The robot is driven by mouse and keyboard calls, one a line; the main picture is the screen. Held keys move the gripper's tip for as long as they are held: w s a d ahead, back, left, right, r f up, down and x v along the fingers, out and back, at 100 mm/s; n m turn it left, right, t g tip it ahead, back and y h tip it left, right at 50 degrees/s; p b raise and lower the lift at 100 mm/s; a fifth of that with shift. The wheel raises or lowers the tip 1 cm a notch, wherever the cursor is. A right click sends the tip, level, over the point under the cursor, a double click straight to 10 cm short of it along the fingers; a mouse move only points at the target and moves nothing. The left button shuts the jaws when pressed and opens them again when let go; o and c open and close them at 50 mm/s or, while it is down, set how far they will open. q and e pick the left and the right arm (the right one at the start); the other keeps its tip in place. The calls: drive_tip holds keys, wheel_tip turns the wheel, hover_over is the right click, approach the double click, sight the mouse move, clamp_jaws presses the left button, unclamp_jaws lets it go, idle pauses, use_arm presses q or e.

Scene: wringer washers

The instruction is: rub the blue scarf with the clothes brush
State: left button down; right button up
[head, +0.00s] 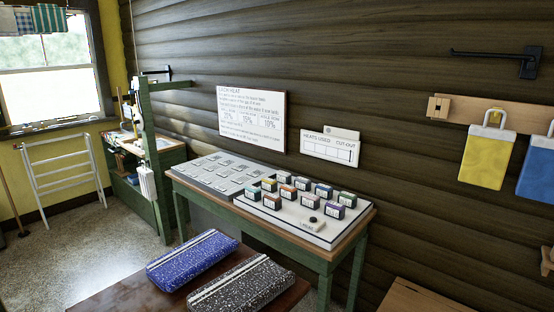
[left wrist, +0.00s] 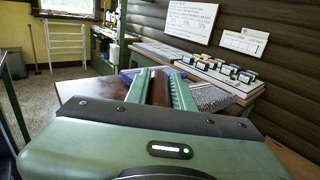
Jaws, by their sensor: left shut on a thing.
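The blue scarf (head: 192,260), speckled with a pale stripe, lies folded flat on the dark brown table in the head view. A blue edge of it shows beyond the fingers in the left wrist view (left wrist: 128,75). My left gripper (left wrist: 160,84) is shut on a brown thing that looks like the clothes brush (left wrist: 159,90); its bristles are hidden. The gripper points toward the folded scarves. I cannot tell whether the brush touches the blue scarf. Neither gripper shows in the head view.
A black-and-white speckled scarf (head: 241,284) lies close on the blue scarf's right. Behind stands a green bench (head: 348,235) with a pale tray of small labelled blocks. A white drying rack (head: 62,178) stands at the left. Yellow (head: 487,157) and blue (head: 537,170) boards hang at the right.

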use_arm(q)
drive_tip(key=s+d+h, duration=0.1)
drive_tip(key=s+d+f+m+h, duration=0.1)
drive_tip(key=s+d+f, duration=0.1)
drive_tip(key=s, duration=0.1)
drive_tip(key=shift+d+m+h, duration=0.2)
drive_tip(key=shift+m+h, duration=0.2)
